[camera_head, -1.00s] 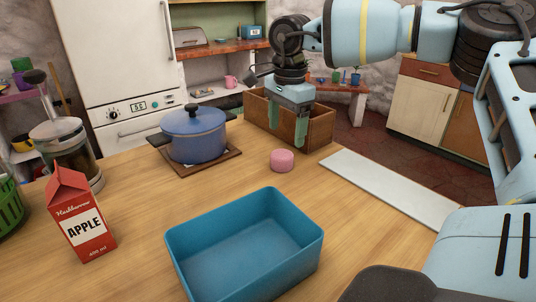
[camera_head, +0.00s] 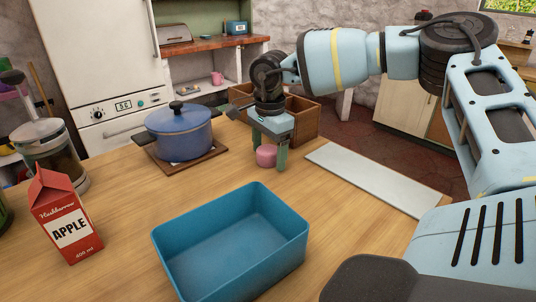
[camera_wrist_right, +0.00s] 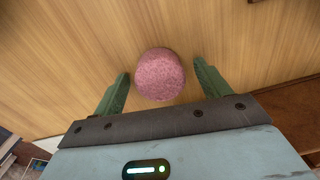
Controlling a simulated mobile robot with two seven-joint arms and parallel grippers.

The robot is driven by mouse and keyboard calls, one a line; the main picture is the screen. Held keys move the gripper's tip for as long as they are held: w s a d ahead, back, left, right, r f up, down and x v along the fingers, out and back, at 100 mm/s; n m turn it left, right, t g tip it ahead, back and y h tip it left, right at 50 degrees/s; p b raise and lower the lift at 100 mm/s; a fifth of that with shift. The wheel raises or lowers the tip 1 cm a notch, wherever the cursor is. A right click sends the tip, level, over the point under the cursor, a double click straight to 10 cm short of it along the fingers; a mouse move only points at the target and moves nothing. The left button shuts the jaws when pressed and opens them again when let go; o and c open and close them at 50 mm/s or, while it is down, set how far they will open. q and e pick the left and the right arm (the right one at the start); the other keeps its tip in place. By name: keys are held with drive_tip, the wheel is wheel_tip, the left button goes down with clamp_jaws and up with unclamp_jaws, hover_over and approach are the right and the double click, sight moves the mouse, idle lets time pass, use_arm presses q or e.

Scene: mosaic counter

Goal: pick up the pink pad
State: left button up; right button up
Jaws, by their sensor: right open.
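The pink pad (camera_head: 266,156) is a short round pink piece on the wooden counter, between the blue pot and the white board. My right gripper (camera_head: 268,162) is open and lowered over it, with its green fingers on either side. In the right wrist view the pad (camera_wrist_right: 160,75) lies between the two open green fingertips (camera_wrist_right: 160,80), with a gap showing on each side. The pad's top edge is partly hidden by the gripper in the head view. My left gripper is not in view.
A blue open bin (camera_head: 236,282) stands in front. A blue pot (camera_head: 180,135) on a trivet is left of the pad, a wooden crate (camera_head: 303,118) behind it, a white board (camera_head: 375,180) to the right. A red juice carton (camera_head: 67,220) stands at left.

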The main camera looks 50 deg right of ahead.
sight(269, 149)
drive_tip(key=shift+f, duration=0.1)
drive_tip(key=c, duration=1.1)
drive_tip(key=shift+o, duration=0.2)
wheel_tip(269, 149, up, 18)
drive_tip(key=shift+p, duration=0.35)
